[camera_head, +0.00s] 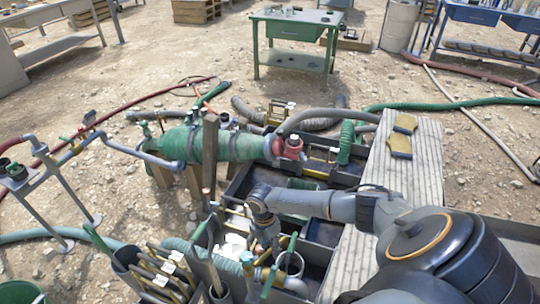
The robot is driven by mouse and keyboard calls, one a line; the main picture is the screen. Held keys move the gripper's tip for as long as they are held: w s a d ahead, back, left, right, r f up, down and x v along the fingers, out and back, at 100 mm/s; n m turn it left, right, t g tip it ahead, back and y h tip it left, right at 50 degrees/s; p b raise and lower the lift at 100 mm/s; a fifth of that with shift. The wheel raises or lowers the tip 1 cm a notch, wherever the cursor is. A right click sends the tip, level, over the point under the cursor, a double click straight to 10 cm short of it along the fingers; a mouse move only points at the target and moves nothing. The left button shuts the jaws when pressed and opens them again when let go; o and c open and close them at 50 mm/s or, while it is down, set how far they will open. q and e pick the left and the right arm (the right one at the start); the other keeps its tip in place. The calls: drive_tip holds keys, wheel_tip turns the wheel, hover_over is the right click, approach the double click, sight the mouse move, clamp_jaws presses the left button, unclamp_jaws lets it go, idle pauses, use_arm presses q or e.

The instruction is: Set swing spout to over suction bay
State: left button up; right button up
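My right arm reaches in from the lower right across the black mud tank (318,232). My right gripper (264,232) points down among pipes and fittings at the tank's near left part. Its fingers are small and mixed with the clutter, so I cannot tell whether they are open or touch anything. A grey curved pipe (320,111) arches from near a red fitting (292,147) toward the right, over the tank's far end. I cannot tell surely whether it is the swing spout. The tank has several dark compartments; which is the suction bay is not clear. My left gripper is out of view.
A pale plank walkway (412,180) with two yellow-topped blocks (401,143) runs along the tank's right. A green cylinder (205,146) lies at the far left of the tank. A bin of tools (127,256) stands nearby. A green table (293,27) stands beyond hoses.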

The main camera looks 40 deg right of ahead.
wheel_tip(320, 180, up, 12)
drive_tip(key=w, duration=0.1)
drive_tip(key=shift+w, duration=0.4)
drive_tip(key=shift+f, duration=0.1)
idle(0.6)
